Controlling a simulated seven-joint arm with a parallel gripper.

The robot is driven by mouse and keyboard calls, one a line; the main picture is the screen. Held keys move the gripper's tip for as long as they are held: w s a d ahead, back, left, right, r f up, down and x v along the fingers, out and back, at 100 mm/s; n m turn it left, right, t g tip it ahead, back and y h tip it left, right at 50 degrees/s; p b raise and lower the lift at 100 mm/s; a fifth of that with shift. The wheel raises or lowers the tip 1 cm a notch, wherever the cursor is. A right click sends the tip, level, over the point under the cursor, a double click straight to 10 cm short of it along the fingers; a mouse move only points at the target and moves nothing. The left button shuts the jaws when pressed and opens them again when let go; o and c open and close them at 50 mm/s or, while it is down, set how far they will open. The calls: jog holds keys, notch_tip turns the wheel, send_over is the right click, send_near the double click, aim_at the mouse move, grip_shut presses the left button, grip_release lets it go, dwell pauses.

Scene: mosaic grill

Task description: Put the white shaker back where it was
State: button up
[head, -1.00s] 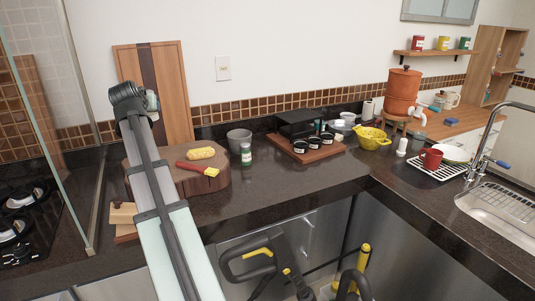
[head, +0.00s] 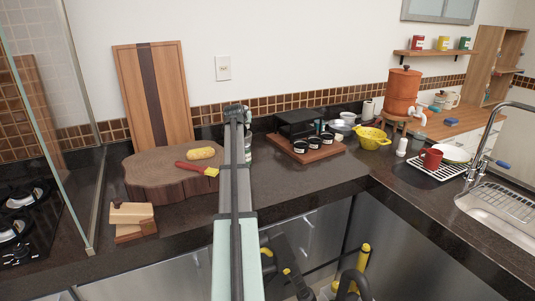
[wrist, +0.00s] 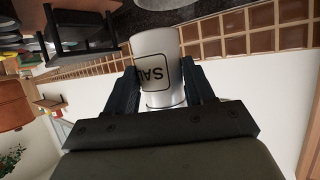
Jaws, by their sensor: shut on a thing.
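In the wrist view, my gripper (wrist: 160,80) is shut on the white shaker (wrist: 155,52). The shaker has a dark-outlined label reading "SAL", partly covered by a finger. The shaker appears upside down in this picture. In the head view, my arm reaches up over the counter, right of the wooden stump (head: 160,180). The arm hides the gripper and the held shaker there. A small white container (head: 402,146) stands on the counter beside the dish rack.
A green-and-white jar (head: 248,150) stands partly behind my arm. A black rack on a wooden board (head: 312,152) holds small jars; the rack also shows in the wrist view (wrist: 75,35). A yellow colander (head: 371,138) stands further right. The front counter between the stump and sink is clear.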

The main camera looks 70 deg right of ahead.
jog(key=s+d+f+m+g, duration=0.1)
jog(key=s+d+f, duration=0.4)
jog(key=s+d, duration=0.3)
jog(key=shift+s+f, duration=0.15)
jog(key=shift+f, duration=4.7)
jog(key=shift+f, duration=0.1)
jog(key=o, duration=1.1)
